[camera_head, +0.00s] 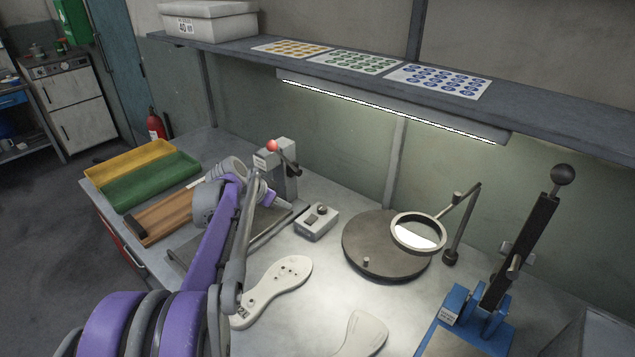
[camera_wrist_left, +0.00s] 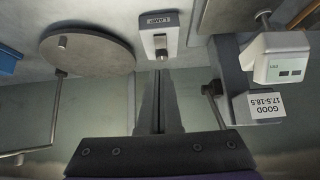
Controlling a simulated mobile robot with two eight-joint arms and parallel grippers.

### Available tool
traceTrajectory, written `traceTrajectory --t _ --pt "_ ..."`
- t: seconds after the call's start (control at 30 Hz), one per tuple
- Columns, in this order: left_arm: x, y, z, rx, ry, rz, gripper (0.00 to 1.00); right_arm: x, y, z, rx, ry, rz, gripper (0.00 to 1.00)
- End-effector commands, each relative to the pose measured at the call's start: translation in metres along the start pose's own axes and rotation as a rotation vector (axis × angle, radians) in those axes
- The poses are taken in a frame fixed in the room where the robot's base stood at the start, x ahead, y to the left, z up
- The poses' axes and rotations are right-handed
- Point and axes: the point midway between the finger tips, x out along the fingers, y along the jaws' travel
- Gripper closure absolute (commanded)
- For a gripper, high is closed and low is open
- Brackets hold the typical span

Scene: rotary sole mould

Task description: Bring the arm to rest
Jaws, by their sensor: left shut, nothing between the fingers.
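My left arm, purple and grey, reaches in from the lower left in the head view. Its gripper (camera_head: 271,198) hangs above the bench in front of the grey gauge stand and left of the lamp switch box. In the left wrist view the dark fingers (camera_wrist_left: 159,82) lie together with nothing between them. Their tips point at the lamp switch box (camera_wrist_left: 160,40), which also shows in the head view (camera_head: 317,222). Whether they touch it cannot be told, but a gap shows in the head view. My right gripper is not in view.
The gauge stand (camera_head: 284,180) with a red knob stands close behind the gripper. A round turntable (camera_head: 372,248) and magnifier ring (camera_head: 394,240) stand to the right, then a blue lever press (camera_head: 500,328). Pale soles (camera_head: 277,287) lie in front. Green (camera_head: 150,182) and yellow trays (camera_head: 128,160) are left.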

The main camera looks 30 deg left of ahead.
Motion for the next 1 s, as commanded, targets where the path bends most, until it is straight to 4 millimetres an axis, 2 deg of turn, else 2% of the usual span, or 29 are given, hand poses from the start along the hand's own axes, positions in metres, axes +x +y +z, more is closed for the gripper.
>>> traceTrajectory --t 0.17,0.27,0.37,0.47,0.5,0.6,0.7,0.83,0.9,1.0 --pt "0.0 0.0 0.0 0.0 0.0 0.0 1.0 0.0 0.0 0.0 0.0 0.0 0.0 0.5" --pt "0.0 0.01 0.001 -0.001 -0.008 0.004 1.0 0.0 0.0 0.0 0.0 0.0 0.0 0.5" --pt "-0.002 0.046 0.006 -0.008 -0.037 0.016 1.0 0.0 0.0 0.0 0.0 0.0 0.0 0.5" --pt "-0.007 0.104 0.021 -0.02 -0.086 0.03 1.0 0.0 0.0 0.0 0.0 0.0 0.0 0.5" --pt "-0.011 0.129 0.031 -0.026 -0.108 0.032 1.0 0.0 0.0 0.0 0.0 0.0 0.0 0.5" --pt "-0.022 0.188 0.063 -0.038 -0.159 0.029 1.0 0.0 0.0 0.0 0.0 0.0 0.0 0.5" --pt "-0.034 0.235 0.1 -0.048 -0.196 0.015 1.0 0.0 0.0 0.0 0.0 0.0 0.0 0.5" --pt "-0.046 0.279 0.152 -0.056 -0.224 -0.009 1.0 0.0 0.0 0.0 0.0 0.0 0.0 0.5" --pt "-0.051 0.293 0.176 -0.059 -0.23 -0.023 1.0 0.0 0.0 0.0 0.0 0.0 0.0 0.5" --pt "-0.055 0.306 0.202 -0.064 -0.231 -0.038 1.0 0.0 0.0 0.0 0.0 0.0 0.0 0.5"
